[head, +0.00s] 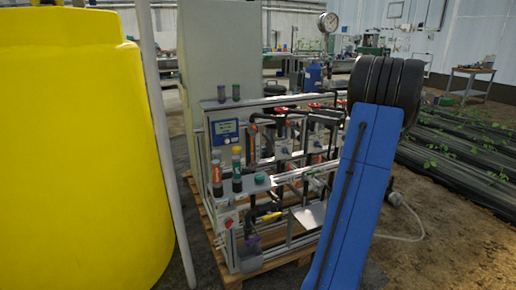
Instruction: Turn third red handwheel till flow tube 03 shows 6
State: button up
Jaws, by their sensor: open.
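The fertigation skid (262,190) stands on a wooden pallet in the middle of the head view, seen at an angle. Two small red handwheels show along its top rail, a nearer one (281,109) and a farther one (314,105). I cannot make out a third one; my blue arm link covers the right part of the skid. The flow tubes are too small to tell apart, and no number or reading on tube 03 is legible. My gripper is not in view.
A large yellow tank (80,150) fills the left, with a pale upright pipe (160,150) beside it. A grey cabinet (220,60) stands behind the skid. A round gauge (328,22) rises at the back. Planted black rows (465,150) lie right, past bare soil.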

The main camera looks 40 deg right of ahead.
aim_at(281, 108)
jog(key=w+a+r+m+t+h, duration=0.3)
jog(key=w+a+r+m+h, duration=0.1)
jog(key=w+a+r+h, duration=0.3)
jog(key=s+a+f+m+g+h, duration=0.4)
jog(key=s+a+f+m+h, duration=0.2)
jog(key=a+f+h, duration=0.15)
jog(key=shift+h, duration=0.45)
jog(key=x, duration=1.7)
jog(key=shift+w+a+r, duration=0.1)
jog(key=shift+w+r, duration=0.05)
jog(key=shift+w, duration=0.05)
jog(key=c, duration=1)
